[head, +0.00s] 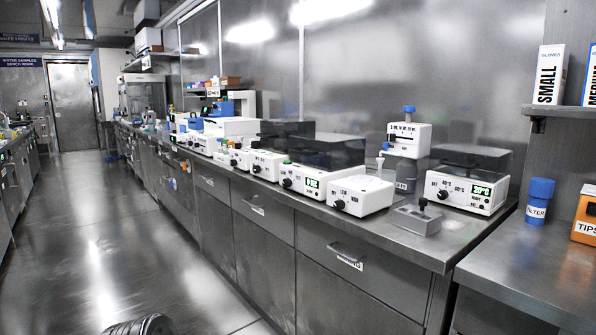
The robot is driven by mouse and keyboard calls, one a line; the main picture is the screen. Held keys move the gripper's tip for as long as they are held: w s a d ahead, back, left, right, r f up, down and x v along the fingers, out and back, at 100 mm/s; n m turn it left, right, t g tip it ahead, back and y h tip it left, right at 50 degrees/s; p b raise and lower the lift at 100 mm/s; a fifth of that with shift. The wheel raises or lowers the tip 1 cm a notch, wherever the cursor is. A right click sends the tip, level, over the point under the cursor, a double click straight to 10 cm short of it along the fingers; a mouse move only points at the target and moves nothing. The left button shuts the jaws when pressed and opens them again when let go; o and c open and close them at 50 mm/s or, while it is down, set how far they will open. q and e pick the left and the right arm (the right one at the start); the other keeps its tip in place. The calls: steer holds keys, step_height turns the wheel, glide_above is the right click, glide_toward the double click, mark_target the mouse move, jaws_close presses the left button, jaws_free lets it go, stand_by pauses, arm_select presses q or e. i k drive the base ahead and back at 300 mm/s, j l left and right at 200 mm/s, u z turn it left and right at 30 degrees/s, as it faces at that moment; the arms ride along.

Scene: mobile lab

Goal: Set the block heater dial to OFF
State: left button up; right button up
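A white bench unit with a dark see-through lid (472,158) stands at the right end of the long bench and looks like the block heater. Its front has a black dial (443,194), small temperature labels around it and a lit green display (481,191). The dial's pointer is too small to read. Other white units with black dials stand to its left: a low box (362,192) with a dial at its left front, and a lidded unit (324,165) with a green display. Neither of my grippers is in view.
A grey metal block with a black lever (417,218) and a white dispenser with a blue cap (408,138) stand near the heater. A blue filter bottle (539,200) and an orange tips box (586,217) are at the right. The aisle floor (100,235) at the left is largely clear.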

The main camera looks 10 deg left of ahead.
mark_target(256, 169)
steer(key=i+j+z, duration=0.4)
steer(key=j+z, duration=0.25)
steer(key=i+j+z, duration=0.15)
steer(key=j+z, duration=0.15)
